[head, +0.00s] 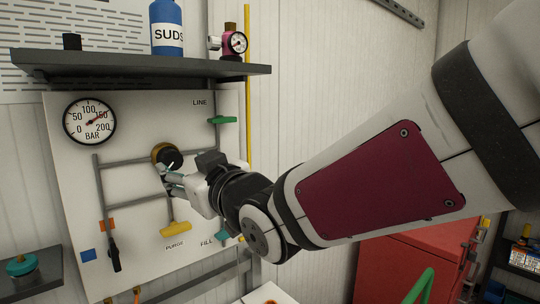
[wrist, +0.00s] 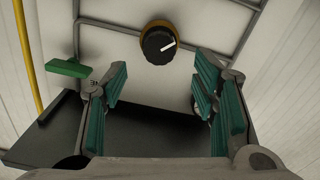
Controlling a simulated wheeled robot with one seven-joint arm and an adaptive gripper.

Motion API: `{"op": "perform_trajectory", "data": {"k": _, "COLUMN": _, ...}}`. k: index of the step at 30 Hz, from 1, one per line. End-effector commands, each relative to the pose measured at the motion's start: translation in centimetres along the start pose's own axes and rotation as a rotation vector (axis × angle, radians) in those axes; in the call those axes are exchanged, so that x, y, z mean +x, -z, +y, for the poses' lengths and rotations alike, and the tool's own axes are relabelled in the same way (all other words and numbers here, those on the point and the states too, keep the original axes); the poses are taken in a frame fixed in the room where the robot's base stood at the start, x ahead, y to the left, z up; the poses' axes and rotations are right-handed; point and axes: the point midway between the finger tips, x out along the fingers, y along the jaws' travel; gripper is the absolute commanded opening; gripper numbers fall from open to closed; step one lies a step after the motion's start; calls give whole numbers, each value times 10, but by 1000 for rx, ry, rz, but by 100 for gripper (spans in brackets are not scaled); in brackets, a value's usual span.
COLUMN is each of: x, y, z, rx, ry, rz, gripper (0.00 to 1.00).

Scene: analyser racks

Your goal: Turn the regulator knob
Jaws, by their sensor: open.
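The regulator knob (wrist: 159,43) is black with a white pointer line and a brass-coloured collar. It sits on the pipework of the white panel, and in the head view the knob (head: 172,157) is just beyond my gripper. My gripper (head: 170,175) is open and empty. In the wrist view its teal-padded fingers (wrist: 160,95) are wide apart, with the knob ahead between them, apart from both.
A dark shelf (head: 140,69) above the panel (head: 75,185) holds a blue SUDS bottle (head: 166,28) and a small gauge fitting (head: 234,43). A red cabinet (head: 410,262) stands lower right.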

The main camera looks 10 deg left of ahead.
Motion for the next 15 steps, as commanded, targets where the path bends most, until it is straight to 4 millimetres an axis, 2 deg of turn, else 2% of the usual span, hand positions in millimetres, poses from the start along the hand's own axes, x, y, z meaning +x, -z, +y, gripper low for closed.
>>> {"op": "perform_trajectory", "data": {"k": 6, "x": 41, "y": 0, "z": 0, "rx": -1, "ry": 0, "rz": -1, "gripper": 54}}
{"op": "perform_trajectory", "data": {"k": 10, "x": 59, "y": 0, "z": 0, "rx": 0, "ry": -1, "rz": -2, "gripper": 54}}
{"op": "perform_trajectory", "data": {"k": 15, "x": 72, "y": 0, "z": 1, "rx": 0, "ry": -1, "rz": -2, "gripper": 54}}
